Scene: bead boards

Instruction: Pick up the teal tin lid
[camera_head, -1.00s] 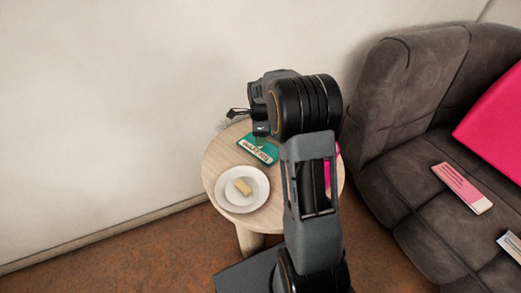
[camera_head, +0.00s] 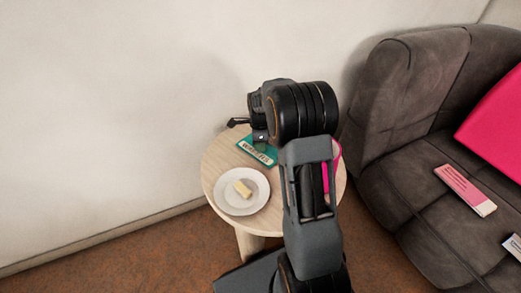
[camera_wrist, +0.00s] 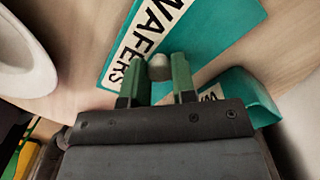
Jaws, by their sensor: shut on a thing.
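The teal tin lid (camera_wrist: 215,35) has a white WAFERS label and a small grey knob (camera_wrist: 159,68). In the head view the teal surface with its label (camera_head: 257,154) shows on the round table, partly hidden by my wrist. My gripper (camera_wrist: 160,62) is shut on the knob, with one fingertip on each side of it. A second teal part (camera_wrist: 250,95) with a white label shows at lower right in the wrist view; I cannot tell whether it belongs to the tin. Whether the lid is clear of what lies under it cannot be told.
A white plate (camera_head: 222,192) with a pale yellow block (camera_head: 242,189) stands at the front left of the round wooden table (camera_head: 212,160). A pink thing (camera_head: 335,152) is partly hidden behind my arm. A grey sofa (camera_head: 400,140) stands at the right; a wall is behind.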

